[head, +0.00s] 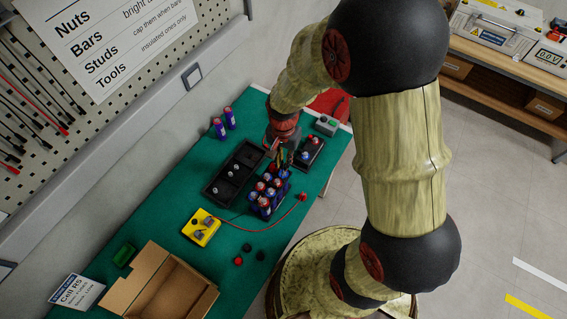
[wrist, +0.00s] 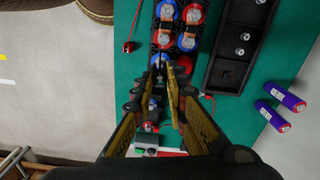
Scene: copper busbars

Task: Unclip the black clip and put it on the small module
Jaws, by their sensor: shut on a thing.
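My gripper (wrist: 168,66) is shut on the black clip, which is mostly hidden between the fingertips. In the head view my gripper (head: 281,158) is over the far end of the large module (head: 266,196), a block of cells with red and blue caps. The large module also shows at the top of the wrist view (wrist: 180,28), just beyond the fingertips; I cannot tell whether the clip touches it. The small module (head: 311,153), a black base with a red and a blue cap, stands beyond and to the right. It is partly behind the fingers in the wrist view (wrist: 151,113).
A black compartment tray (head: 222,194) stands left of the large module. A red clip (head: 302,197) lies on its right, its lead running to a yellow meter (head: 201,228). Purple cells (head: 224,124), a grey button box (head: 327,125), loose caps (head: 247,247) and a cardboard box (head: 170,278) share the green table.

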